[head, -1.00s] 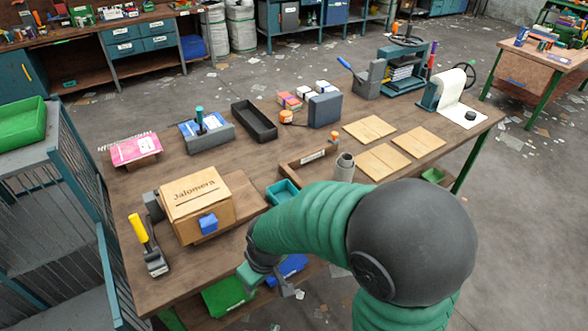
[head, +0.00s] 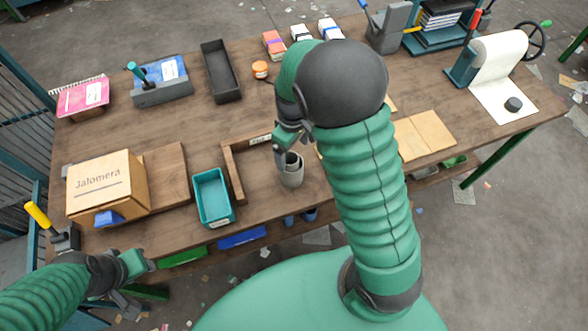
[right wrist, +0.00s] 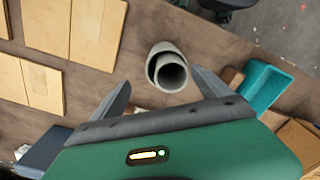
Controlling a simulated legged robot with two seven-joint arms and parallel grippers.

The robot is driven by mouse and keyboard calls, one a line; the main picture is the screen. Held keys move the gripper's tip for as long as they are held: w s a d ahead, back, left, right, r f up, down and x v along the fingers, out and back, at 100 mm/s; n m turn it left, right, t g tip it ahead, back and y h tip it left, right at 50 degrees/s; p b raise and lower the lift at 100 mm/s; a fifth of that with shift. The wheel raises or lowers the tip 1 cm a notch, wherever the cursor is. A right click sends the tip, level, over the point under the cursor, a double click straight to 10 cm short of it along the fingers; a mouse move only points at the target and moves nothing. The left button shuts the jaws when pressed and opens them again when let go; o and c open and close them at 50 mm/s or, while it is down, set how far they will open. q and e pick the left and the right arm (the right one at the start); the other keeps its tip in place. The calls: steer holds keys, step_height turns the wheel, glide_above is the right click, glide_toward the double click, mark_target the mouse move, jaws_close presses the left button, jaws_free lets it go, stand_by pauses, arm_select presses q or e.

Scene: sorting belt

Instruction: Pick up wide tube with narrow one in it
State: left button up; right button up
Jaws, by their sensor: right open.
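A wide grey tube (head: 291,178) stands upright near the front edge of the wooden table, with a narrower grey tube (head: 292,158) inside it. In the right wrist view, the wide tube (right wrist: 153,68) and the narrow one (right wrist: 172,72) appear as nested round openings. My right gripper (head: 284,148) is just above and beside the tubes in the head view. In the wrist view its fingers (right wrist: 161,80) are spread apart with nothing between them, and the tubes lie just past the fingertips. My left gripper (head: 130,285) is at the table's front left; its jaw opening is unclear.
A wooden corner frame (head: 235,172) and a teal bin (head: 214,197) stand left of the tubes. A cardboard box (head: 108,187) is further left. Light wooden boards (head: 425,137) lie to the right, partly behind my right arm. An orange-lidded jar (head: 260,70) stands behind.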

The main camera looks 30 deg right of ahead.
steer(key=f, duration=0.2)
steer(key=a+f, duration=0.1)
steer(key=f, duration=0.1)
steer(key=s+f, duration=0.1)
steer(key=f, duration=0.1)
steer(key=shift+a+f, duration=0.15)
steer(key=shift+a, duration=0.15)
steer(key=shift+w+d+f, duration=0.1)
steer(key=shift+d+f, duration=0.05)
steer(key=shift+f, duration=0.45)
steer(key=shift+w+d+f, duration=0.1)
steer(key=shift+f, duration=0.5)
steer(key=shift+d+f, duration=0.15)
steer(key=shift+d, duration=0.15)
steer(key=c, duration=0.4)
steer(key=shift+a, duration=0.35)
steer(key=c, duration=0.5)
steer(key=shift+a, duration=0.1)
steer(key=c, duration=0.5)
arm_select(q)
steer(key=shift+a, duration=0.65)
steer(key=shift+s+d, duration=0.1)
steer(key=shift+d, duration=0.05)
arm_select(e)
steer(key=shift+d+r, duration=0.2)
steer(key=shift+d, duration=0.1)
